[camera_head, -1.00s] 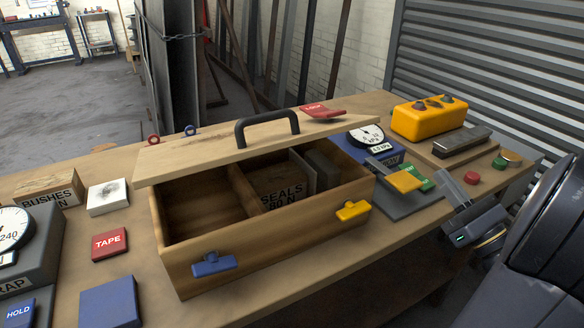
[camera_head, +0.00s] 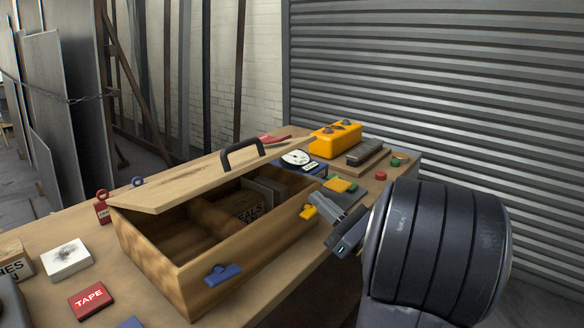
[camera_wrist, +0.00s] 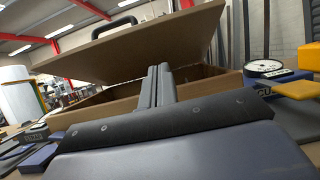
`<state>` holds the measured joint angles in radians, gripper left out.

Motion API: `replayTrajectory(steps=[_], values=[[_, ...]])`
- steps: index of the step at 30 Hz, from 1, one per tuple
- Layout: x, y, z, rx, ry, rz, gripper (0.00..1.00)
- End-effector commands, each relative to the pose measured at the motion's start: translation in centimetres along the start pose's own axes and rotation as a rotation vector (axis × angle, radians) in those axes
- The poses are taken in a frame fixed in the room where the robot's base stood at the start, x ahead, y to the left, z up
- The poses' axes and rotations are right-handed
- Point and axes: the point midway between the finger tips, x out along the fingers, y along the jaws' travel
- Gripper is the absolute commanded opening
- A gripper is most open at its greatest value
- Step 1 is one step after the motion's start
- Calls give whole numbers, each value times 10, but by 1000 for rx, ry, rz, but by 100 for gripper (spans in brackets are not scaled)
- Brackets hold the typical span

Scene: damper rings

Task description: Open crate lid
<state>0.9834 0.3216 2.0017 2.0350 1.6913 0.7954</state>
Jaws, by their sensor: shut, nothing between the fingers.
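The wooden crate (camera_head: 170,272) stands on the bench, its lid (camera_head: 190,183) tilted up with a dark handle (camera_head: 243,152) on top. The front opening shows a divider and a box lettered SEALS inside. A blue latch (camera_head: 222,274) and a yellow latch (camera_head: 309,212) are on the crate's front. My gripper (camera_head: 325,201) is shut and empty, near the crate's right front corner by the yellow latch. In the wrist view my shut fingers (camera_wrist: 158,78) point at the crate, with the raised lid (camera_wrist: 150,48) above and behind them.
A dial gauge (camera_head: 297,158), a yellow control box (camera_head: 336,139) and a dark block (camera_head: 365,152) lie right of the crate. A red TAPE box (camera_head: 91,299) and a white block (camera_head: 67,260) lie left. A ribbed shutter (camera_head: 440,110) rises behind.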

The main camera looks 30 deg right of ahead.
Motion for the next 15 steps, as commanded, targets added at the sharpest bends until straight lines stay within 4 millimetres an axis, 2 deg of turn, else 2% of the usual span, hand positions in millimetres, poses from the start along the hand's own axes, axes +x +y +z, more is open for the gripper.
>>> replayTrajectory(steps=[1, 10, 15], values=[[11, 2, 0, 0, 0, 7, 0], [66, 2, 0, 1, -1, 5, 0], [83, 1, 20, -3, -1, 1, 0]])
